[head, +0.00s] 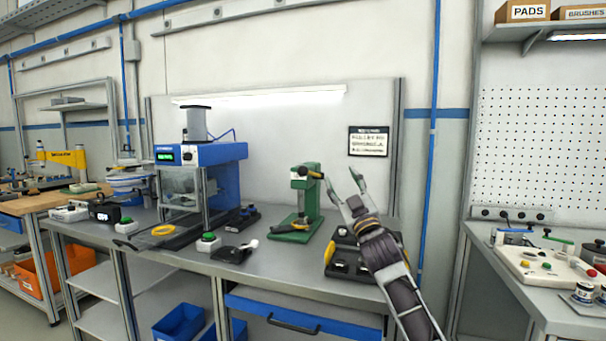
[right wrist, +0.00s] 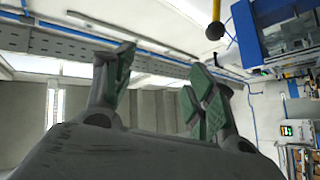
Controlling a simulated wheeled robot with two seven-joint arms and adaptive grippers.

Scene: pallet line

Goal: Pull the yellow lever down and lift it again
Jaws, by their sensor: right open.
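The yellow lever (head: 314,174) sits at the top of a small green press (head: 305,200) on the grey workbench. It points to the right in the head view and has a dark end. In the right wrist view a yellow rod (right wrist: 216,10) with a black ball knob shows at the top edge and looks like this lever. My right gripper (head: 345,184) is open and empty, just right of the lever and apart from it. Its green-padded fingers also show in the right wrist view (right wrist: 160,95). My left gripper is not in view.
A blue press machine (head: 225,178) stands left of the green press. A black fixture (head: 350,262) sits below my right arm. A white panel stands behind.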

